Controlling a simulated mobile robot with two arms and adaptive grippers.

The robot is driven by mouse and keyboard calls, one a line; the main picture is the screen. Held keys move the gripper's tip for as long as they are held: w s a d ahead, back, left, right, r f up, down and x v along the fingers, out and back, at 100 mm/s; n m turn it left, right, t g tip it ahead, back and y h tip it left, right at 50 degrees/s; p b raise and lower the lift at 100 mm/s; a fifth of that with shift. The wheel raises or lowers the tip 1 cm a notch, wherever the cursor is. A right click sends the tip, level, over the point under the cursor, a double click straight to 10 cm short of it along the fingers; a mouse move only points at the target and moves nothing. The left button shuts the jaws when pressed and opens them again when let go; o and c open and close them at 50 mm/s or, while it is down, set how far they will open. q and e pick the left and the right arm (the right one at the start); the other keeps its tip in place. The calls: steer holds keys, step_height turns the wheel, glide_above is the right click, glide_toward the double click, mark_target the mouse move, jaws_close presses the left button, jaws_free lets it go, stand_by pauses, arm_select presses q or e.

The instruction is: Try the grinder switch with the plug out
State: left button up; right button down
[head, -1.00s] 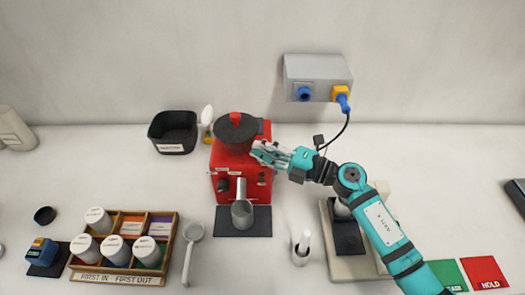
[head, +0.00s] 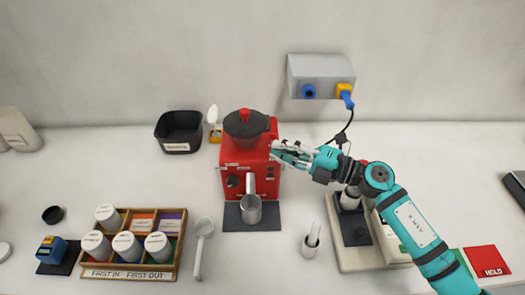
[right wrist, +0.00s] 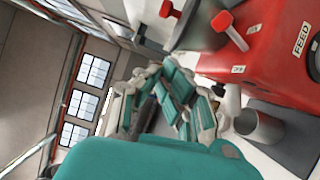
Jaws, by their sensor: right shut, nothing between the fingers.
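The red grinder (head: 235,182) with a dark lid stands on the bench near the middle of the head view. A metal cup (head: 251,210) is at its front. The right wrist view shows a red lever (right wrist: 229,29) beside two small white labels on the grinder, likely its switch. My right gripper (head: 274,150) is shut and empty at the grinder's upper right side; I cannot tell whether it touches. A blue plug (head: 347,101) with a black cable sits in the yellow socket (head: 343,90). The cable's far end is hidden behind my arm. My left gripper is out of view.
The grey wall box (head: 321,68) also has a blue socket (head: 308,91) with no cable. A black bin (head: 179,126) is left of the grinder. A white holder (head: 310,242) stands between the grinder and another machine (head: 357,232).

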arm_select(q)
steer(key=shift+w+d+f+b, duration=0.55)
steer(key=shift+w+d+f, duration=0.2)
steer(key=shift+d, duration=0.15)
arm_select(e)
steer(key=v, duration=0.2)
steer(key=r+v, duration=0.1)
steer(key=v, duration=0.1)
steer(key=shift+w+d, duration=0.1)
steer(key=shift+d, duration=0.1)
steer(key=shift+f, duration=0.1)
